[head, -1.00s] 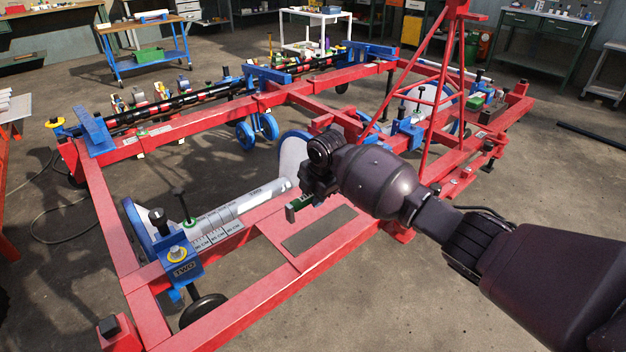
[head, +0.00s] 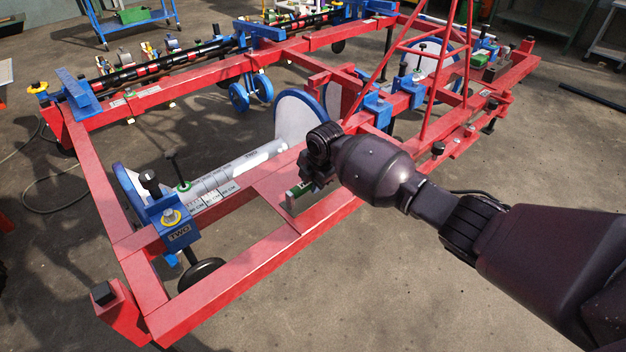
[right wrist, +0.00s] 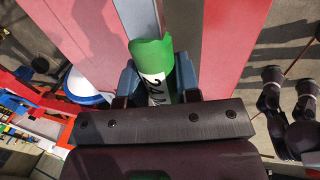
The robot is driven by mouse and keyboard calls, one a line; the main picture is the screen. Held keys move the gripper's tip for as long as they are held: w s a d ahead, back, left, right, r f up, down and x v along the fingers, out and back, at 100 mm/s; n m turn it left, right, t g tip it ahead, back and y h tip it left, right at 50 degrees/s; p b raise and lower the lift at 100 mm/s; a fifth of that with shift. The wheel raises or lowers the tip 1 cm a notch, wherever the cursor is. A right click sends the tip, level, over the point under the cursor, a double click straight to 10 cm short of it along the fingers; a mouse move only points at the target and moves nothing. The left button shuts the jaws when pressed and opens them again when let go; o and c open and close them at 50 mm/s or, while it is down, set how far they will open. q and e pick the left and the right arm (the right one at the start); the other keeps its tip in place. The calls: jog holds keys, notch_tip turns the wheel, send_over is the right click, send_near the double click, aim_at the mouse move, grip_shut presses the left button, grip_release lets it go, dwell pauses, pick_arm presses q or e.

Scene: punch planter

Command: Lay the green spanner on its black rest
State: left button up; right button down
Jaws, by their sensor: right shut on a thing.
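My right gripper (head: 312,182) is shut on the green spanner (head: 299,189), over the red plate (head: 264,192) of the frame. In the right wrist view the spanner (right wrist: 152,62), green with a white printed label, sits between the two blue-grey fingers (right wrist: 158,82). I cannot tell whether the spanner touches the plate. My left gripper is not in view.
A pale marked tube (head: 232,172) lies beside the plate. A blue clamp block (head: 172,222) with a black knob stands at the front left of the red frame. Red upright struts (head: 424,75) rise behind the right gripper. The near floor is clear.

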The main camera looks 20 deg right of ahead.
jog(key=shift+f, duration=0.15)
jog(key=c, duration=0.8)
grip_release()
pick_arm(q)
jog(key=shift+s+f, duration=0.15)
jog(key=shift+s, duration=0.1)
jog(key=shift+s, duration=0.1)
pick_arm(e)
jog(key=shift+s+f, duration=0.1)
jog(key=shift+f, duration=0.15)
jog(key=v, duration=0.1)
jog(key=p+v, duration=0.1)
jog(key=v, duration=0.3)
jog(key=shift+w+r+p, duration=0.3)
jog(key=shift+w+r, duration=0.05)
pick_arm(q)
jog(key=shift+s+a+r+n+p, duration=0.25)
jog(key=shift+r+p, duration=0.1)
jog(key=shift+p, duration=0.2)
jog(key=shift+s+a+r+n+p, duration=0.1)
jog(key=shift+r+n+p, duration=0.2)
jog(key=shift+p, duration=0.2)
pick_arm(e)
jog(key=v, duration=0.5)
jog(key=shift+s+r, duration=0.2)
jog(key=shift+s, duration=0.15)
